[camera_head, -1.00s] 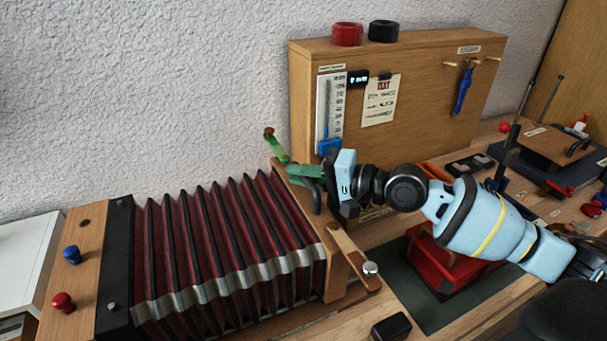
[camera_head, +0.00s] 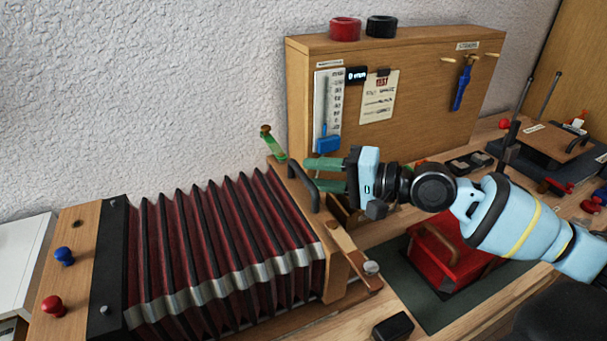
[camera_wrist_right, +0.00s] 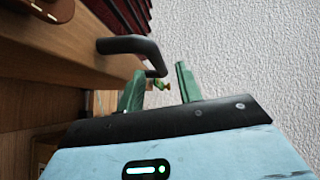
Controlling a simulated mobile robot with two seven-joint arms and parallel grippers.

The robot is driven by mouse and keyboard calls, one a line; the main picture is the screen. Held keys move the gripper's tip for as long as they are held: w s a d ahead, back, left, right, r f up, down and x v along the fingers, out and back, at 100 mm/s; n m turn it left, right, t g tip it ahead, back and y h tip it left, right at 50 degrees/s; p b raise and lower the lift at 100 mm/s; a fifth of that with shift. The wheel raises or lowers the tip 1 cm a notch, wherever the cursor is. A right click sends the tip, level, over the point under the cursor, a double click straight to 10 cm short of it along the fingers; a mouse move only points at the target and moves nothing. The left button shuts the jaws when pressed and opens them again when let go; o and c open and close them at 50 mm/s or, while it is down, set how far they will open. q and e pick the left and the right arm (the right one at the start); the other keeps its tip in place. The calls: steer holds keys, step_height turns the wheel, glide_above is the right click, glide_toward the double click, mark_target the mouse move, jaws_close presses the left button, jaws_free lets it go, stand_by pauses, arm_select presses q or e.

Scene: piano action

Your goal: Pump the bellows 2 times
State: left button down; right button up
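The bellows (camera_head: 215,245) have dark red pleats with pale metal edging and lie between a left wooden board and a right wooden end board (camera_head: 335,262). They stand spread, with the pleats apart. A black bar handle (camera_head: 299,184) is fixed on the right end board; it also shows in the right wrist view (camera_wrist_right: 135,45). My right gripper (camera_head: 318,175) is open, its two green fingers apart, just right of the handle. In the right wrist view the handle's bent end lies near the fingertips (camera_wrist_right: 158,85); I cannot tell whether they touch. My left gripper is out of view.
A green lever (camera_head: 273,143) stands behind the handle. A wooden panel (camera_head: 425,75) with a gauge and a paper note rises behind. A red box (camera_head: 440,262) sits on a dark mat below my right arm. A small black block (camera_head: 393,326) lies in front.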

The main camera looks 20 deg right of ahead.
steer(key=shift+b+v, duration=0.65)
steer(key=shift+v, duration=1.3)
